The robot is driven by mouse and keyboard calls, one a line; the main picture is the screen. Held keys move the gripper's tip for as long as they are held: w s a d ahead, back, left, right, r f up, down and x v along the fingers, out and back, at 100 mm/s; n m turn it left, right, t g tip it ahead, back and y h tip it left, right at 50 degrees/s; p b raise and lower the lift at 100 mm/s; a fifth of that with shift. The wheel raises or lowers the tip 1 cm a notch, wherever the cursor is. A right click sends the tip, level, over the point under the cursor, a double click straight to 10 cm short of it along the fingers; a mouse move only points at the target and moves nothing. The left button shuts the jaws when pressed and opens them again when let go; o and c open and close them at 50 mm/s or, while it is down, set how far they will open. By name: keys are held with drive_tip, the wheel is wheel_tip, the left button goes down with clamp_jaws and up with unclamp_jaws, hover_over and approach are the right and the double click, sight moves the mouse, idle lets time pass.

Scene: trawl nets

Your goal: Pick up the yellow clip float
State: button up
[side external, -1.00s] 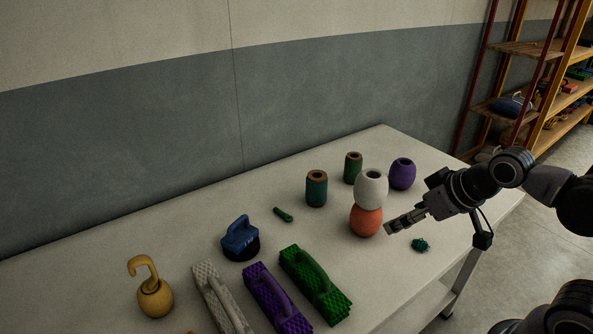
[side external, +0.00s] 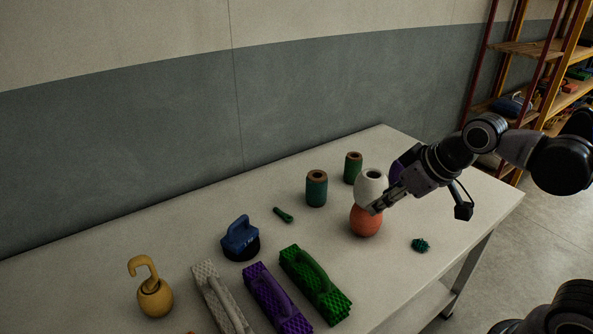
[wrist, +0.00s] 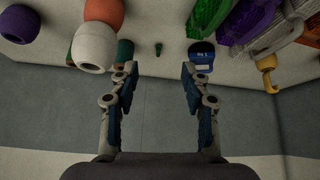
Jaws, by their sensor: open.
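The yellow clip float (side external: 155,297) stands on the table at the lower left of the side view, its curved hook pointing up. In the wrist view the yellow clip float (wrist: 267,68) is at the upper right, outside the fingers. My gripper (side external: 376,206) is at the right part of the table in the side view, in front of the white float on the orange one, far from the yellow float. In the wrist view my gripper (wrist: 158,75) has its fingers wide apart with nothing between them.
A white float (side external: 371,183) sits on an orange float (side external: 366,221). A purple float, partly hidden, and two green-brown cylinders (side external: 316,189) stand nearby.

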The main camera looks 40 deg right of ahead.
drive_tip(key=w+a+r+n+g+y, duration=0.15)
drive_tip(key=w+a+r+n, duration=0.35)
drive_tip(key=w+a, duration=0.6)
drive_tip(key=n+g+y, duration=0.2)
drive_tip(key=n+g, duration=0.1)
drive_tip(key=n, duration=0.8)
approach(134, 276)
drive_tip(key=w+d, duration=0.1)
drive_tip(key=x, duration=0.6)
drive_tip(key=shift+a, duration=0.35)
drive_tip(key=shift+x, duration=2.9)
drive_tip(key=shift+w, duration=0.1)
clamp_jaws()
drive_tip(key=shift+d, duration=0.1)
